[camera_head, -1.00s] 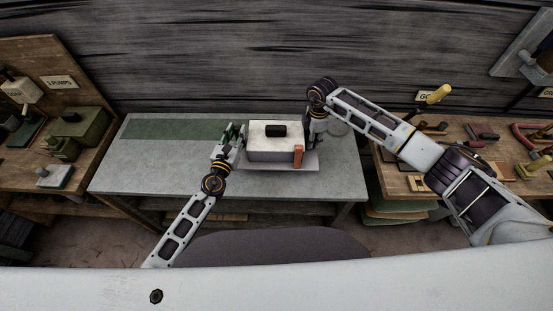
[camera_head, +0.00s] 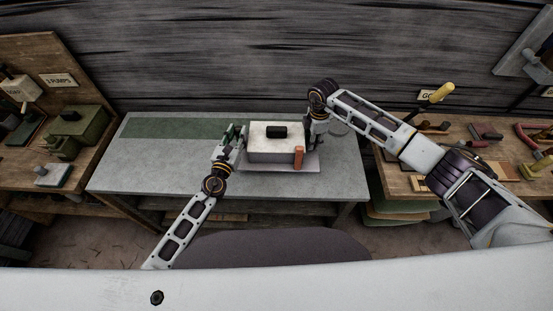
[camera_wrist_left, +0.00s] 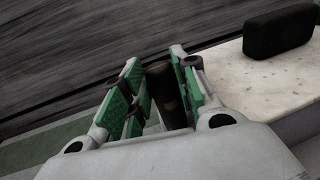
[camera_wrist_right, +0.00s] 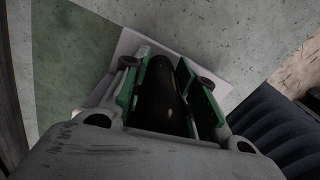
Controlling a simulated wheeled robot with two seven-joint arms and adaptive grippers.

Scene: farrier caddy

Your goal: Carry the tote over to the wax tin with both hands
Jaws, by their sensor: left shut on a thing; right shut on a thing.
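The tote (camera_head: 272,156), a pale box with a speckled whitish top, is at the grey workbench, right of its middle. A black block (camera_head: 276,132) is on its top and an orange-brown piece (camera_head: 299,157) is at its front right corner. My left gripper (camera_head: 238,134) is shut on a dark handle (camera_wrist_left: 163,88) at the tote's left side. My right gripper (camera_head: 311,124) is shut on a dark handle (camera_wrist_right: 162,95) at the right side. A faint round grey thing (camera_head: 338,129) lies behind the right gripper; I cannot tell whether it is the wax tin.
A pale flat sheet (camera_head: 308,167) shows under the tote. A green strip (camera_head: 170,129) lies along the workbench's back left. The grey bench top (camera_head: 150,170) is clear on the left. Side benches with tools (camera_head: 490,130) and green boxes (camera_head: 82,125) stand right and left.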

